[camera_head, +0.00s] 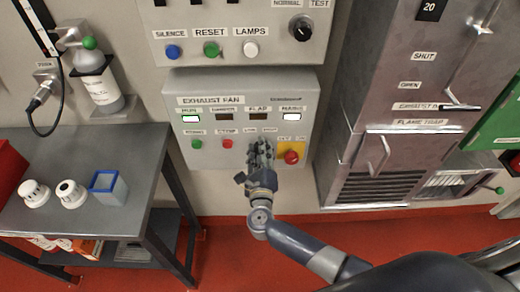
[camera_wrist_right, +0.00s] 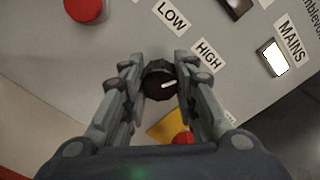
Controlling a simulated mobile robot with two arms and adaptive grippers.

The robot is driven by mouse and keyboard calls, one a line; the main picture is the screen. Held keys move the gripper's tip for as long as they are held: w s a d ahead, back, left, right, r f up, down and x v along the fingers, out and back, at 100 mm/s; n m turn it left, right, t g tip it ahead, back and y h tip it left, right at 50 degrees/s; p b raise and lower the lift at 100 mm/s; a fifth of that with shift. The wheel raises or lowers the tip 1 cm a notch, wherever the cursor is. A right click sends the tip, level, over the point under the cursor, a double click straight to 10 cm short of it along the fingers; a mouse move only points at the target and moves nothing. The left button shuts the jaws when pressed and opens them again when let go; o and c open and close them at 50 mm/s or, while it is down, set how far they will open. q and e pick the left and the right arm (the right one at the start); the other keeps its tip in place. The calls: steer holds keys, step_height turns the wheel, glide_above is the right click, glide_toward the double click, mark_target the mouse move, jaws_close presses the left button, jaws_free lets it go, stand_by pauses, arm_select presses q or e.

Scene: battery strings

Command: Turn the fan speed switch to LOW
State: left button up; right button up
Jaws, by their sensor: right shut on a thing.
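The fan speed switch is a black round knob (camera_wrist_right: 160,83) with a white pointer mark, seen in the right wrist view. The pointer is turned to the side of the HIGH label (camera_wrist_right: 207,54), away from the LOW label (camera_wrist_right: 171,17). My right gripper (camera_wrist_right: 161,78) is shut on the knob, one finger on each side. In the head view my right gripper (camera_head: 261,150) covers the knob on the lower part of the exhaust fan panel (camera_head: 222,84). My left gripper is not in view.
A red button (camera_head: 291,157) on a yellow plate sits close right of my right gripper. A red button (camera_head: 227,144) and a green button (camera_head: 197,144) are to its left. A grey table (camera_head: 110,150) stands at left, and a grey cabinet (camera_head: 400,110) at right.

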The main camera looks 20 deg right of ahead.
steer(key=n+p, duration=0.3)
steer(key=n, duration=0.2)
steer(key=shift+a+n, duration=0.1)
steer(key=shift+n, duration=0.3)
steer(key=n+p, duration=0.2)
steer(key=n, duration=0.2)
steer(key=shift+n, duration=0.4)
steer(key=shift+f, duration=0.1)
steer(key=o, duration=0.9)
steer(key=shift+o, duration=0.6)
steer(key=shift+s, duration=0.1)
